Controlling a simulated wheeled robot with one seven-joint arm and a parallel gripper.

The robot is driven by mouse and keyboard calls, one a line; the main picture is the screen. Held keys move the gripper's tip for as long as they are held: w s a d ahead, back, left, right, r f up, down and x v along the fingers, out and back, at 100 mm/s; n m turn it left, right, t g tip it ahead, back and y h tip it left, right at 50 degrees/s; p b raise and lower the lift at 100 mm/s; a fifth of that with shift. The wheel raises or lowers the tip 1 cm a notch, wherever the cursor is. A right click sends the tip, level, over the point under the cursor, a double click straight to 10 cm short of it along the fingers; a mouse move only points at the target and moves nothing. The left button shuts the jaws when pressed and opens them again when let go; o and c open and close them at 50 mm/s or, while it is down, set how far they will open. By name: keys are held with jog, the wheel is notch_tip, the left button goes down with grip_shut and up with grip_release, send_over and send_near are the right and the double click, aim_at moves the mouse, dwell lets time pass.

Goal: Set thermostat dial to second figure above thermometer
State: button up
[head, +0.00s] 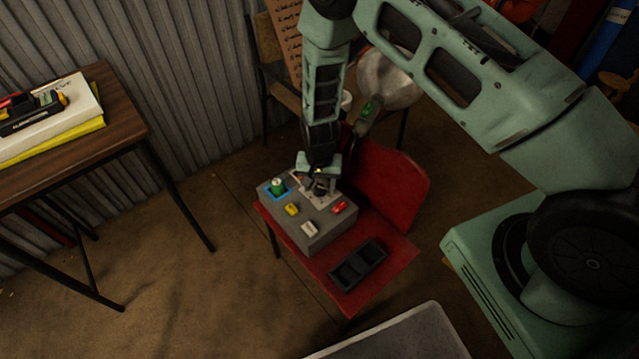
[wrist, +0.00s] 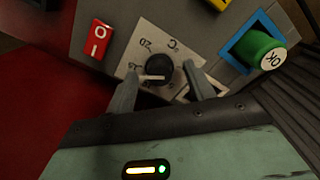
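The thermostat dial (wrist: 162,70) is a round black knob with a pale pointer line, on a light plate (wrist: 143,38) marked "°C" and with figures. The plate appears upside down in the wrist view. A "20" is readable; the other figures are too small or partly covered. The pointer lies toward the left in that view. My gripper (wrist: 160,90) is open, with one finger on each side of the dial; I cannot tell whether they touch it. In the head view my gripper (head: 318,185) reaches down over the grey box and mostly hides the dial. I cannot make out a thermometer.
The grey control box (head: 303,236) stands on a red chair (head: 392,268). It carries a green OK button (wrist: 262,50) on blue, a red rocker switch (wrist: 97,40) and yellow parts. A black tray (head: 358,266) lies in front. A wooden table (head: 110,135) stands left.

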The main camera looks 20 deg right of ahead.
notch_tip(320, 180, up, 17)
jog(key=p, duration=0.2)
jog(key=shift+r, duration=0.2)
dwell(0.4)
dwell(0.3)
notch_tip(320, 180, up, 13)
jog(key=n+y+p, duration=0.1)
jog(key=n+p, duration=0.2)
jog(key=p, duration=0.1)
send_over(320, 187)
jog(key=s+a, duration=0.6)
jog(key=s+a+r+n+p, duration=0.3)
jog(key=s+r+n, duration=0.1)
jog(key=s+r, duration=0.4)
jog(key=s+d+r+n+p, duration=0.2)
jog(key=s+r+n+p, duration=0.2)
jog(key=s+r, duration=0.7)
jog(key=shift+s+d+r+n+p, duration=0.25)
jog(key=shift+s+r+n+p, duration=0.15)
jog(key=shift+s+n, duration=0.6)
